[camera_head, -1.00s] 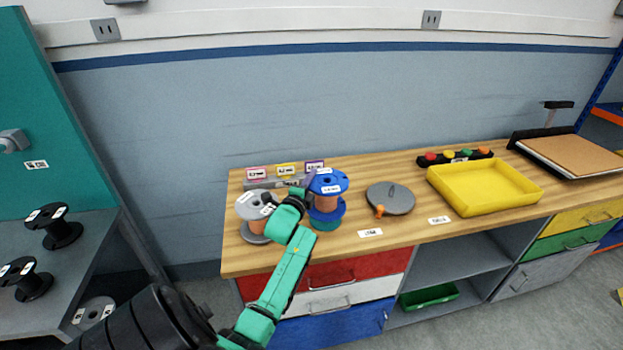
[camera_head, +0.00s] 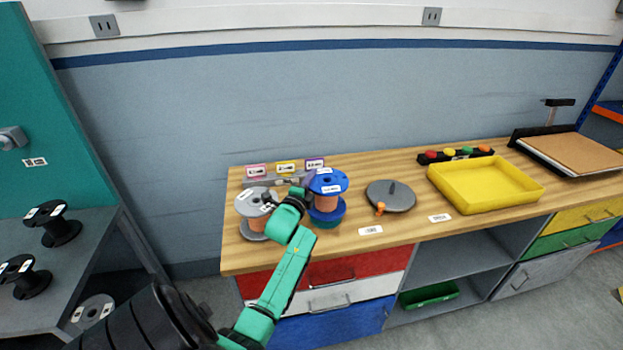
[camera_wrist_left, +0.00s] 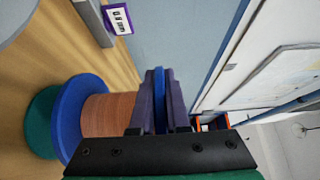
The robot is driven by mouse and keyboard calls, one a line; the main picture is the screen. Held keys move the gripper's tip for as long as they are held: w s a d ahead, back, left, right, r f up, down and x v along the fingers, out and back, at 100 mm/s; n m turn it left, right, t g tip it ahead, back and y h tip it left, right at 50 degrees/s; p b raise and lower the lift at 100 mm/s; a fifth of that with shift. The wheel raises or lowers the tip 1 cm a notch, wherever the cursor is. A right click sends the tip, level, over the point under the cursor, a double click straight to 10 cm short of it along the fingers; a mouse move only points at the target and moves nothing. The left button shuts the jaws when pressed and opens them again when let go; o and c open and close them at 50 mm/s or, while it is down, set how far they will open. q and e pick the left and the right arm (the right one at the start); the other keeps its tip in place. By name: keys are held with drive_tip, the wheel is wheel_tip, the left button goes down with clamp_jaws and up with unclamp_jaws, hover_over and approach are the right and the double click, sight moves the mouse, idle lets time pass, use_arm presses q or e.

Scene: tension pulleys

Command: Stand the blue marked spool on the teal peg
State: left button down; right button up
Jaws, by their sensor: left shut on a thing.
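The blue marked spool (camera_head: 326,199) has blue flanges, a copper-coloured winding and a white label on top. It stands upright over the teal base (camera_head: 326,224) on the bench. In the left wrist view, its lower flange (camera_wrist_left: 70,117) lies against the teal disc (camera_wrist_left: 40,122), with no clear gap. The peg itself is hidden, apparently inside the spool. My left gripper (camera_head: 309,186) comes from the left and is shut on the upper flange; its purple fingers (camera_wrist_left: 161,98) clasp the blue rim in the wrist view. My right gripper is not in view.
A grey spool (camera_head: 258,213) stands close left of the blue one, beside my left wrist. Coloured label cards (camera_head: 286,167) stand behind. A grey disc with an orange knob (camera_head: 391,195) and a yellow tray (camera_head: 484,185) lie right. Black spools (camera_head: 53,226) sit on the left table.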

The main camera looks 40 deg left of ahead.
use_arm(q)
drive_tip(key=shift+f+b, duration=1.05)
drive_tip(key=shift+f, duration=0.2)
drive_tip(key=shift+f, duration=0.1)
drive_tip(key=shift+f+b, duration=0.25)
drive_tip(key=shift+b, duration=0.1)
drive_tip(key=shift+r+p, duration=0.25)
drive_tip(key=shift+p, duration=0.1)
drive_tip(key=shift+r, duration=0.25)
idle(0.4)
